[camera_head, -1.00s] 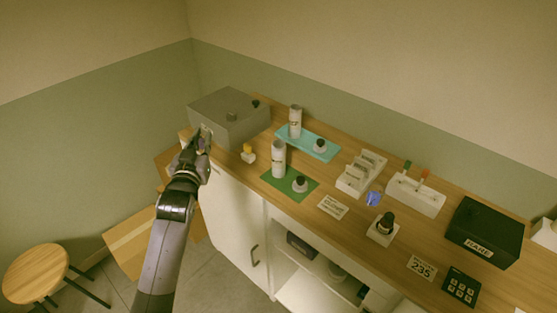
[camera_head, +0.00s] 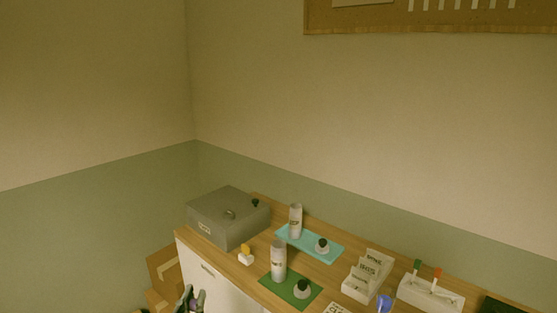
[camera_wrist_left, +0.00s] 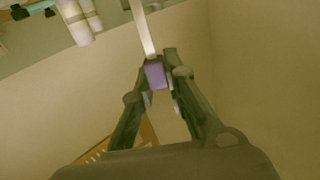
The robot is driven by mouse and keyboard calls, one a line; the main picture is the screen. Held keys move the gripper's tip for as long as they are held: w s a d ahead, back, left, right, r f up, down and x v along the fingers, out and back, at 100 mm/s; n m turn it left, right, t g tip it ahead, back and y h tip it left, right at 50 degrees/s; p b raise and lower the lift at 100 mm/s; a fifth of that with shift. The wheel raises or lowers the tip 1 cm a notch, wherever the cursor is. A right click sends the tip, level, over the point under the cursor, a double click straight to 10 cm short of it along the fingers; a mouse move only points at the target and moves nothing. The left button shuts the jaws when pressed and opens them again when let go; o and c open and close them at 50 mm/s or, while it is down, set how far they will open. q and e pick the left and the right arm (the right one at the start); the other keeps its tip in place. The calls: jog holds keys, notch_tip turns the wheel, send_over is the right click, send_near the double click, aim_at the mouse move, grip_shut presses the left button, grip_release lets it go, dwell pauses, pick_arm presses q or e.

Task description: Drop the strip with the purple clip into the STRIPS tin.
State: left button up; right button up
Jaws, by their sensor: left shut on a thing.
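The left wrist view shows a purple clip (camera_wrist_left: 155,75) on a pale, narrow strip (camera_wrist_left: 142,28). My left gripper (camera_wrist_left: 156,82) is shut on the clip, and the strip sticks out beyond the fingertips. In the head view my left gripper (camera_head: 189,295) is at the bottom edge, in front of the counter's left end and apart from the grey box; the clip is too small to make out clearly there. The grey metal box (camera_head: 228,217) stands at the counter's left end; its front label is too small to read, so I cannot tell whether it is the STRIPS tin. My right gripper is not in view.
On the counter are a small yellow-topped item (camera_head: 245,256), a white cylinder on a teal mat (camera_head: 329,251), another on a green mat (camera_head: 268,290), a tiered white holder (camera_head: 367,275) and a white rack (camera_head: 430,297). Cardboard boxes (camera_head: 161,267) stand left of the cabinet.

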pick_arm(q)
jog(key=s+f+b, duration=0.1)
jog(key=s+b, duration=0.1)
jog(key=s, duration=0.8)
jog(key=shift+s+a+f+y+b, duration=0.2)
jog(key=shift+a+f+y+b, duration=0.1)
jog(key=shift+a+f+b, duration=0.1)
jog(key=shift+r, duration=0.1)
